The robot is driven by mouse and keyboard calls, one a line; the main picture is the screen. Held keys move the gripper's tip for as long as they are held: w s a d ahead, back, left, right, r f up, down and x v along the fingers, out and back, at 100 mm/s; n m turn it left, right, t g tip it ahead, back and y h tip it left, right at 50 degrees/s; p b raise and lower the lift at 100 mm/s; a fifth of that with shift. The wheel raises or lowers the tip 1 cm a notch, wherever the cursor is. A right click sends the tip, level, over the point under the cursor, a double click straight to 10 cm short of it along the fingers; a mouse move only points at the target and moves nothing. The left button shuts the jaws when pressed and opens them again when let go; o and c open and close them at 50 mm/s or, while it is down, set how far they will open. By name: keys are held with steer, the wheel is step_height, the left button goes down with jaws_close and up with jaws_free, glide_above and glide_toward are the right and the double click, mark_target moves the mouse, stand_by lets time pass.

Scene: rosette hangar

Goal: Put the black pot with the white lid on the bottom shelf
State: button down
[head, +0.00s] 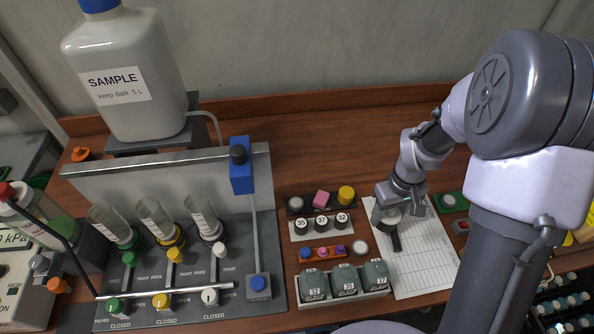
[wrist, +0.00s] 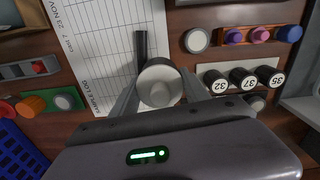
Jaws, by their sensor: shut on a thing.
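The black pot with the white lid (wrist: 160,80) is between the two fingers of my gripper (wrist: 160,92) in the wrist view. The fingers close on both sides of the pot. I cannot tell whether the pot touches the sheet. No bottom shelf can be made out for sure.
Left of the sheet stand numbered black-capped jars (head: 321,223), a row of coloured knobs (head: 322,252) and grey-green numbered containers (head: 345,281). A valve rig (head: 180,290) and a large sample bottle (head: 130,80) fill the left. A rack of vials (head: 565,305) is at lower right.

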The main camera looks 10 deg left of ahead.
steer(key=shift+w+a, duration=0.1)
steer(key=shift+w, duration=0.35)
steer(key=w+a, duration=0.1)
steer(key=w, duration=0.4)
steer(key=w+a+f+b, duration=0.1)
steer(key=w, duration=0.3)
steer(key=w+a+b, duration=0.1)
steer(key=w, duration=0.4)
steer(key=shift+w+a+f, duration=0.25)
steer(key=shift+w, duration=0.1)
steer(key=shift+f+b, duration=1.1)
steer(key=shift+f, duration=0.65)
steer(key=shift+f, duration=0.1)
steer(key=c, duration=0.5)
jaws_free()
